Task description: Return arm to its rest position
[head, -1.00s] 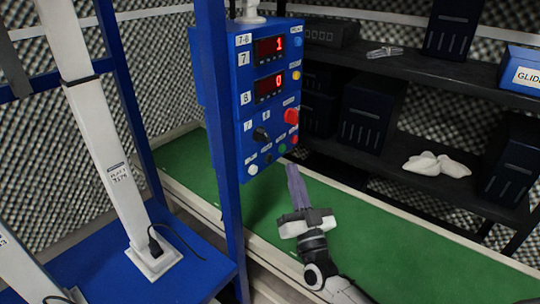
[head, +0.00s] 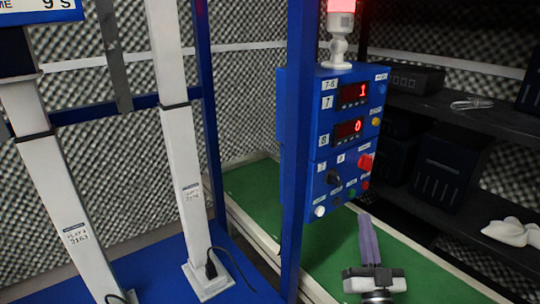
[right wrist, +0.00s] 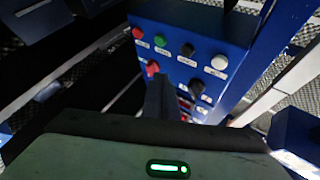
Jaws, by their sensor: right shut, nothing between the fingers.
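My right gripper (head: 367,240) is low in the head view, pointing up toward the blue control box (head: 318,150). Its purple-grey fingers are together with nothing between them. It is below and in front of the box, and I see no clear contact. In the right wrist view the shut fingers (right wrist: 162,98) point at the box (right wrist: 190,65), overlapping it near a red knob (right wrist: 152,68). The box carries two red displays reading 1 and 0, with buttons and knobs below. My left gripper is out of view.
A blue post (head: 298,150) stands just left of the box. White columns (head: 185,190) rise from a blue base at left. A red lamp (head: 341,8) is lit above the box. Dark shelves (head: 480,115) stand at right. The green surface (head: 410,265) around the gripper looks clear.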

